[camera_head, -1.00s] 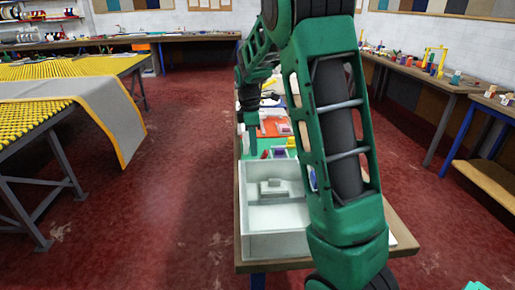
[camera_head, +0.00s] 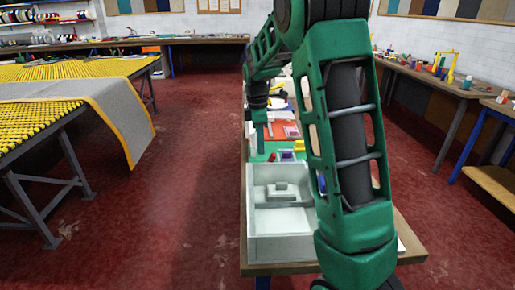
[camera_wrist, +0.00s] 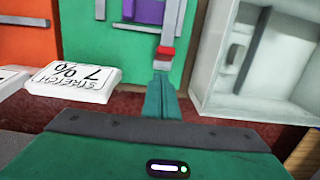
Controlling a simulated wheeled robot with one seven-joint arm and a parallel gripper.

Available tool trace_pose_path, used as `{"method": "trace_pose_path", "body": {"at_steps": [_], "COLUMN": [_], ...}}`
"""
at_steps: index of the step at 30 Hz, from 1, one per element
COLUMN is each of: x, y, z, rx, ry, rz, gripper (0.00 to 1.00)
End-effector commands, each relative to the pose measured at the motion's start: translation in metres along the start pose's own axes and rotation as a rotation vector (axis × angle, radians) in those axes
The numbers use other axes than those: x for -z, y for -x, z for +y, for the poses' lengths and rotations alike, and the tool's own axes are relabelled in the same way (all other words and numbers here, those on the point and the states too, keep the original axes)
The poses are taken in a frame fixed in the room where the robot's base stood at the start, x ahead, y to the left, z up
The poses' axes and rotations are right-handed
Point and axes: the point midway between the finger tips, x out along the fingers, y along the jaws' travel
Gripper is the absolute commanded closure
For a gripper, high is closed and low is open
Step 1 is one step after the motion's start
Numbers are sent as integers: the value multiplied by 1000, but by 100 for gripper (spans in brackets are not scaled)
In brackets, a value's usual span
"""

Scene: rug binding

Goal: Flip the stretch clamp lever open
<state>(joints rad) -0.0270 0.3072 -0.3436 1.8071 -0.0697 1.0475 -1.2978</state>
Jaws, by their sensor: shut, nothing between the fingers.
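In the wrist view, a slim grey lever with a red end (camera_wrist: 167,52), seemingly the stretch clamp lever, lies over a green board (camera_wrist: 122,45) with a purple piece (camera_wrist: 150,11). My gripper (camera_wrist: 162,82) is shut and empty, its green fingers just below the red end in the picture. I cannot tell whether they touch it. In the head view, my gripper (camera_head: 261,150) points down over the far side of the bench, beyond the white tray. The clamp is too small there to make out clearly.
A white tray (camera_head: 249,222) stands on the near bench and also shows at the right of the wrist view (camera_wrist: 215,85). A white block marked "STRETCH" (camera_wrist: 75,82) and an orange panel (camera_wrist: 28,40) are at left. A yellow-topped table (camera_head: 60,85) stands apart across red floor.

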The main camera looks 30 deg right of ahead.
Motion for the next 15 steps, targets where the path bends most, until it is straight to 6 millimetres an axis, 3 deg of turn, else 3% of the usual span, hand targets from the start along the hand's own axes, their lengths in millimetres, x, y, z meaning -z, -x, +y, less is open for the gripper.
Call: {"method": "trace_pose_path", "body": {"at_steps": [7,15], "x": [30,12], "y": [21,76], "z": [-1,-1], "rx": [-3,-2], "ry": [0,-2], "rz": [2,2], "gripper": [100,100]}}
